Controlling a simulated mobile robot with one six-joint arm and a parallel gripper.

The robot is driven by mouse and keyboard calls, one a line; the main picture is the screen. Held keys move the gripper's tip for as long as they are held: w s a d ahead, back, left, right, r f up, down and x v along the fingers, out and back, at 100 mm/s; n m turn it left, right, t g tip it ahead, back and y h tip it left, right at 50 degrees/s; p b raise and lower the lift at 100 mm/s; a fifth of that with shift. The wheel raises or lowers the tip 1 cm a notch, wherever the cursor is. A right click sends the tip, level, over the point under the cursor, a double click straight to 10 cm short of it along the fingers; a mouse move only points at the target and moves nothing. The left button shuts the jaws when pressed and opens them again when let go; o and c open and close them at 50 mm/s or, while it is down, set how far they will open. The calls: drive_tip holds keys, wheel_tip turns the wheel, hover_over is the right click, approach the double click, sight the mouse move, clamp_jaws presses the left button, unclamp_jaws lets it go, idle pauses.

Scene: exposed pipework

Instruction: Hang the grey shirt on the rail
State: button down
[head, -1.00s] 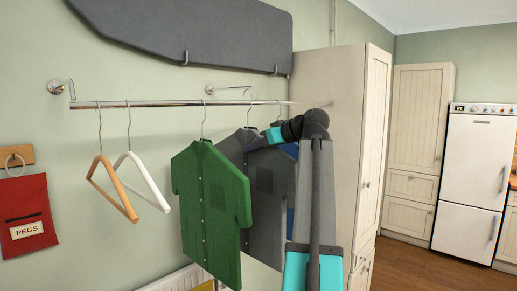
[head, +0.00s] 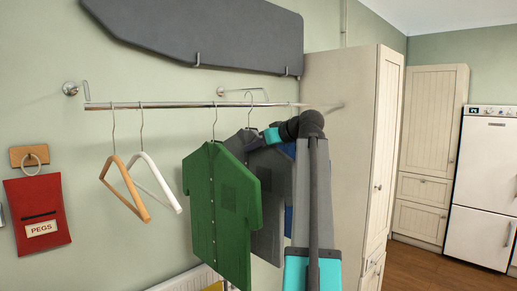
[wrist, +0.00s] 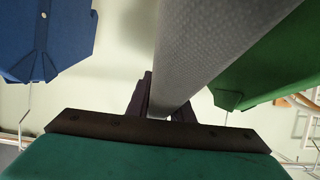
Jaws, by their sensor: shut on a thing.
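The grey shirt (head: 268,180) is upright on a hanger, between the green shirt (head: 221,205) and the blue shirt (head: 289,222), partly behind the green one. My gripper (head: 257,143) is at its shoulder, near the collar, shut on it. The wrist view shows the jaws (wrist: 160,108) closed on the grey shirt (wrist: 205,45), with blue cloth (wrist: 45,35) at left and green (wrist: 275,65) at right. The hanger's hook (head: 249,100) reaches the height of the chrome rail (head: 180,106); I cannot tell whether it rests on it.
A wooden hanger (head: 125,188) and a white hanger (head: 160,182) hang empty at the rail's left. A grey ironing board (head: 215,35) is on the wall above. A tall cream cupboard (head: 340,150) stands at the rail's right end. A red peg bag (head: 36,210) hangs at left.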

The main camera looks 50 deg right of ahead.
sight(280, 150)
drive_tip(key=shift+w+f+b, duration=0.3)
drive_tip(key=shift+w+f, duration=0.1)
drive_tip(key=shift+f, duration=0.3)
drive_tip(key=shift+w+f+b, duration=0.3)
drive_tip(key=shift+w+f, duration=0.1)
drive_tip(key=shift+f, duration=0.25)
drive_tip(key=c, duration=1.5)
unclamp_jaws()
drive_tip(key=shift+f, duration=0.1)
drive_tip(key=shift+s, duration=0.2)
drive_tip(key=b+v, duration=0.3)
drive_tip(key=v, duration=1)
drive_tip(key=shift+s, duration=0.3)
